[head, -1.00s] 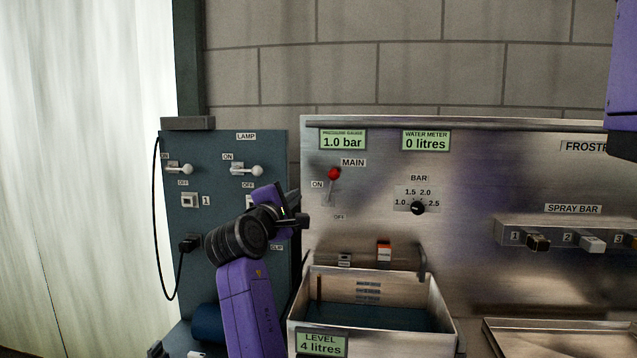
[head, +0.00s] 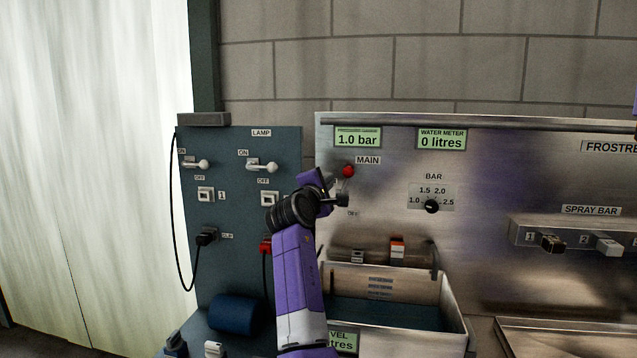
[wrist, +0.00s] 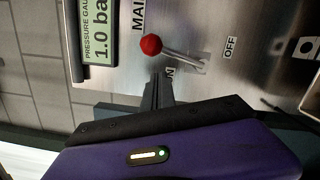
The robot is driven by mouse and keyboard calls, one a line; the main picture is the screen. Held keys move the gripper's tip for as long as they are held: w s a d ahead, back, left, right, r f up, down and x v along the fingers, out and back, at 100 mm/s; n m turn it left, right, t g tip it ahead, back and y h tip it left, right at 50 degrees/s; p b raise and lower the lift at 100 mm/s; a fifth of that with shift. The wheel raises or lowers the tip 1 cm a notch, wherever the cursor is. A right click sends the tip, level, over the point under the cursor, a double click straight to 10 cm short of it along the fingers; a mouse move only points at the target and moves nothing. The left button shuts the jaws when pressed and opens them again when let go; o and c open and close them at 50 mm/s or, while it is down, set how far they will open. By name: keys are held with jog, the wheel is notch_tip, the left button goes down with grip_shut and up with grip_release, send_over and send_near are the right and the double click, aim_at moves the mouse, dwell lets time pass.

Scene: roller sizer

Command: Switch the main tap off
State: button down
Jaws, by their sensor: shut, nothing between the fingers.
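The main tap is a lever with a red ball knob (head: 348,170) on the steel panel, below the MAIN label. It also shows in the wrist view (wrist: 151,45), its thin metal stem running from the slotted plate. The knob stands up, on the ON side; the OFF label (head: 353,212) is below, and in the wrist view (wrist: 230,47) it lies beyond the stem's base. My gripper (head: 343,199) is shut and empty, just below the knob, by the stem. In the wrist view its fingertips (wrist: 158,88) partly cover the ON label; contact with the lever cannot be told.
A BAR dial (head: 431,206) is right of the tap. A blue-grey lamp panel (head: 235,215) with white switches stands to the left. The panel face between tap and dial is clear.

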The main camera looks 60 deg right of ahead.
jog(key=shift+s+d+r, duration=0.3)
jog(key=shift+s+d, duration=0.2)
jog(key=shift+s, duration=0.35)
jog(key=shift+s+d+r+m, duration=0.1)
jog(key=shift+s+m, duration=0.2)
jog(key=shift+m, duration=0.2)
jog(key=s+d+f+m+y+b, duration=0.1)
jog(key=s+f+m, duration=0.3)
jog(key=m, duration=0.8)
jog(key=shift+s+d+f+m+y, duration=0.3)
jog(key=shift+s+d+y, duration=0.2)
jog(key=shift+s+d, duration=0.55)
jog(key=shift+s+a, duration=0.15)
jog(key=shift+s, duration=0.05)
